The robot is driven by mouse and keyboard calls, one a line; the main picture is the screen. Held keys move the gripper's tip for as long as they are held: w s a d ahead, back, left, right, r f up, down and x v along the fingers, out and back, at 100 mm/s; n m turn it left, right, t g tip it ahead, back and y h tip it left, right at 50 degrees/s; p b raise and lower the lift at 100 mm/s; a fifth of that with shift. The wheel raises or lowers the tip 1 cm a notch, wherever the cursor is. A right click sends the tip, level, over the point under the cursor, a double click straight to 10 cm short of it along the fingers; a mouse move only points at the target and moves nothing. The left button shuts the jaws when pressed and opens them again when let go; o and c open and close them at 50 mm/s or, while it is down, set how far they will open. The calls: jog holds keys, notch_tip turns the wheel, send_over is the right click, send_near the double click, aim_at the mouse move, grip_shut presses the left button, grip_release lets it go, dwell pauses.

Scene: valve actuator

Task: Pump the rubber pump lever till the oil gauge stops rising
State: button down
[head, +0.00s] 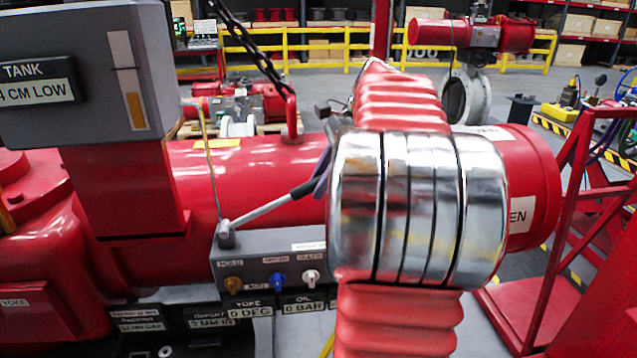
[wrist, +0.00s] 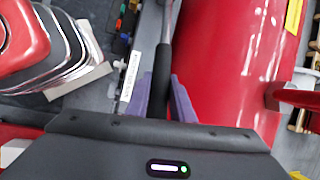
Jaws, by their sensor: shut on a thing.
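The pump lever (head: 265,207) is a metal rod with a black rubber grip. It rises to the right from a pivot on the grey valve block (head: 270,255). In the wrist view the black grip (wrist: 161,85) runs between the purple fingers of my gripper (wrist: 166,98), which is shut on it. In the head view one purple finger (head: 321,176) shows at the grip's end; my arm hides the rest. The oil readout (head: 303,307) says 0 BAR, and the yoke readout (head: 249,312) says 0 DEG. The tank readout (head: 38,95) ends in "4 CM LOW", beside a level strip (head: 134,95) with an amber lower part.
The red actuator cylinder (head: 245,175) lies just behind the lever. Brown, blue and white knobs (head: 278,280) sit on the block's front below it. A chain (head: 262,50) hangs above the cylinder. A red frame (head: 560,230) stands at the right.

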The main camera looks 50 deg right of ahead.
jog(key=f+y, duration=0.1)
jog(key=f, duration=0.1)
jog(key=s+d+f+t, duration=0.1)
jog(key=f, duration=0.2)
jog(key=d+f+t+y, duration=0.1)
jog(key=f, duration=0.1)
jog(key=shift+s+f+y, duration=0.3)
jog(key=shift+f, duration=0.1)
jog(key=shift+f+t, duration=0.4)
jog(key=shift+f, duration=0.15)
jog(key=c, duration=1.5)
grip_release()
jog(key=shift+c, duration=0.2)
